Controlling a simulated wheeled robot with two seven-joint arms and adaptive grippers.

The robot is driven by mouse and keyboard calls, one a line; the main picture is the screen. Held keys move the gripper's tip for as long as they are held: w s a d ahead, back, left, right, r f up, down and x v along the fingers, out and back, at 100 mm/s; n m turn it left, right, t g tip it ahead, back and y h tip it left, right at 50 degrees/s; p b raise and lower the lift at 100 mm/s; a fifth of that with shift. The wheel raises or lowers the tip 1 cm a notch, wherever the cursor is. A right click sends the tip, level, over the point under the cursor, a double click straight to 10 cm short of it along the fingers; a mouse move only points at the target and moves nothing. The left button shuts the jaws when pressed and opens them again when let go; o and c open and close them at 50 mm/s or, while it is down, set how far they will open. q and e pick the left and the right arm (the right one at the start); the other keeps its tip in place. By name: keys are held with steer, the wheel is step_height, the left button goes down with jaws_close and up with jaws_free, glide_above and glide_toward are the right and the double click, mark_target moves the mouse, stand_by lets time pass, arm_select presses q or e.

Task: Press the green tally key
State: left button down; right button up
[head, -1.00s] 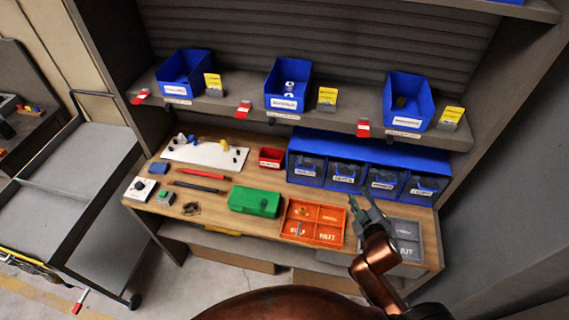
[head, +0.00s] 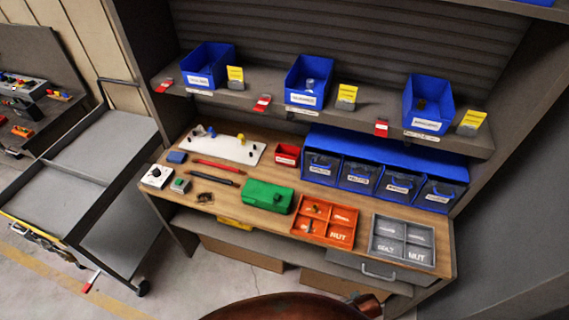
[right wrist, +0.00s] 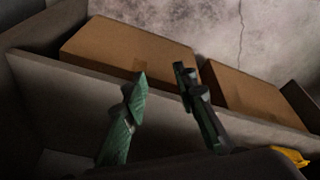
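The green tally key (head: 180,184) is a small grey box with a green top at the left end of the wooden bench, in the head view. It stands beside a white box with a dark knob (head: 157,176). Nothing touches it. My right gripper (right wrist: 165,82) shows in the right wrist view with its two greenish fingers apart and nothing between them. It is in front of a low shelf with cardboard boxes (right wrist: 130,48); the key is not in that view. My left gripper is not in view.
A green case (head: 268,196), an orange tray (head: 325,222) and a grey tray (head: 402,241) stand further right. A grey cart (head: 70,190) stands left of the bench.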

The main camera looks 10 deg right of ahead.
steer(key=s+f+g+b, duration=0.1)
steer(key=s+f+b, duration=0.1)
steer(key=s+f, duration=0.9)
steer(key=s+a+f+g+b, duration=0.1)
steer(key=s+f+b, duration=0.2)
steer(key=s+f, duration=0.8)
step_height(320, 180, down, 6)
steer(key=shift+s+a+r+y, duration=0.15)
steer(key=shift+s+y, duration=0.15)
steer(key=shift+n, duration=0.3)
